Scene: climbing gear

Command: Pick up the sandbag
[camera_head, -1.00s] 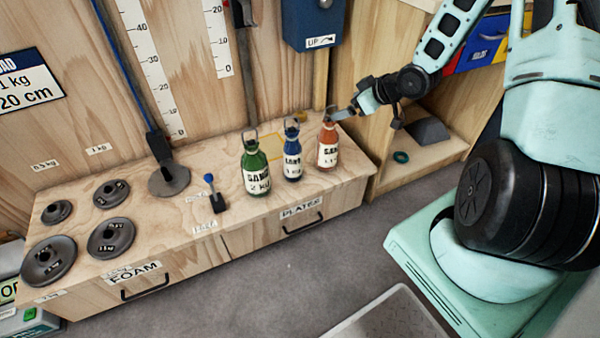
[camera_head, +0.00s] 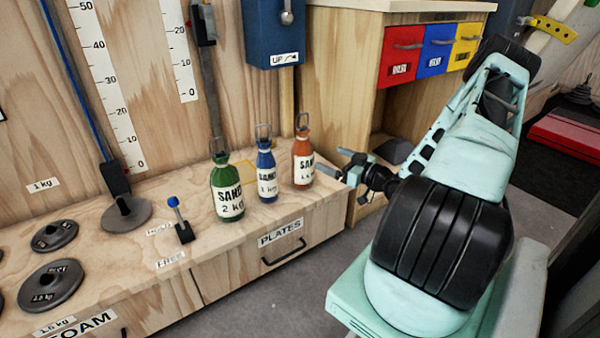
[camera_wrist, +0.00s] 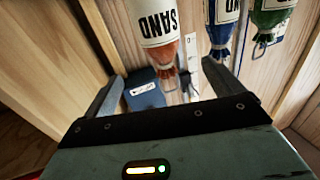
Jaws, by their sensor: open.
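Three sandbags stand upright in a row on the wooden bench: a green one (camera_head: 227,188) labelled 2 kg, a blue one (camera_head: 267,172), and an orange one (camera_head: 303,160) at the right end. Each has a wire loop on top. My gripper (camera_head: 334,163) is open and empty, just right of the orange bag at about its label height, apart from it. In the wrist view the bags appear upside down. The orange bag (camera_wrist: 158,28) lies ahead between the spread fingers (camera_wrist: 158,85), with the blue bag (camera_wrist: 221,22) and green bag (camera_wrist: 270,18) to its right.
Round dark plates (camera_head: 51,287) lie on the bench (camera_head: 212,268) at left. A blue wall box (camera_head: 272,35) hangs behind. A cabinet with coloured drawers (camera_head: 437,48) stands right of the bench.

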